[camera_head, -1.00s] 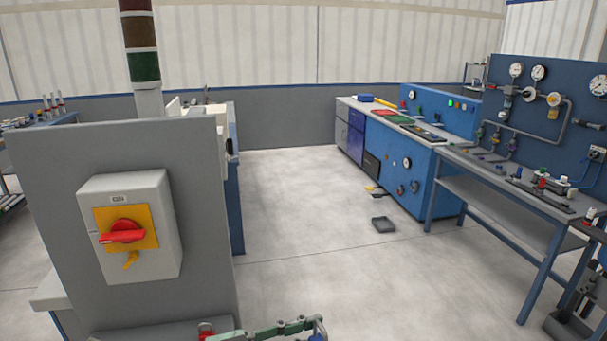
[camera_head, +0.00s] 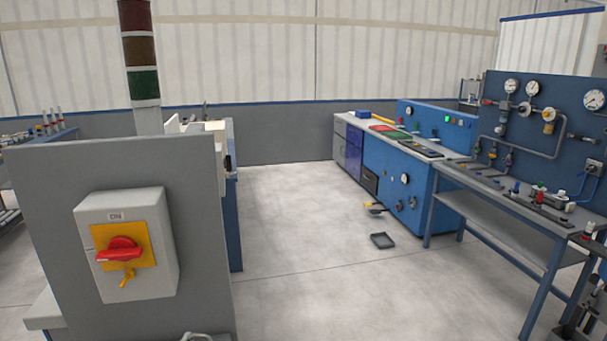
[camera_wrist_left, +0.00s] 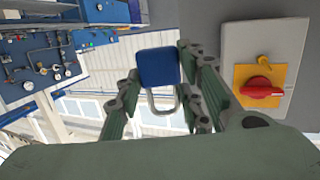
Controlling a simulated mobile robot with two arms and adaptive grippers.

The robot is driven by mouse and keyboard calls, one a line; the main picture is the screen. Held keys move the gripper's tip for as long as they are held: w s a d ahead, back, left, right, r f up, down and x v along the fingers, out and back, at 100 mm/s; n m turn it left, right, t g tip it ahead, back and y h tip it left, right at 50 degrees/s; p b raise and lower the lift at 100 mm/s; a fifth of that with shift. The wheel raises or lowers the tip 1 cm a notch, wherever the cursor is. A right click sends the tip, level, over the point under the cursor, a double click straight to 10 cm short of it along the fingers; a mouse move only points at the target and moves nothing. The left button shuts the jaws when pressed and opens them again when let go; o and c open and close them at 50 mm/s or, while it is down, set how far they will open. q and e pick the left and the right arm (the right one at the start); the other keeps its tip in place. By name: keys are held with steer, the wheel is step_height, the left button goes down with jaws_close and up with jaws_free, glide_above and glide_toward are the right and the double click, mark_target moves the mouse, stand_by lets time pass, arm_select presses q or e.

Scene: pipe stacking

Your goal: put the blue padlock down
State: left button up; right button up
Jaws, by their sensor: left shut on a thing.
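The blue padlock (camera_wrist_left: 160,66) is in the left wrist view, its grey shackle pointing down in the picture. My left gripper (camera_wrist_left: 159,72) is shut on it, with one green finger on each side of the blue body. My right gripper is in neither current view.
A grey switch box with a red rotary handle on a yellow plate (camera_head: 121,247) is mounted on a grey panel (camera_head: 205,290) at the left. A workbench with gauges (camera_head: 500,200) stands at the right.

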arm_select(q)
steer(key=s+a+n+y+p, duration=0.1)
steer(key=a+y, duration=0.1)
steer(key=a, duration=0.6)
steer(key=s+a+r+n+y+p, duration=0.1)
steer(key=a+n+y, duration=0.1)
steer(key=a, duration=0.6)
steer(key=shift+s+a+n+y, duration=0.3)
steer(key=shift+y, duration=0.3)
steer(key=shift+r, duration=0.1)
steer(key=shift+w, duration=0.1)
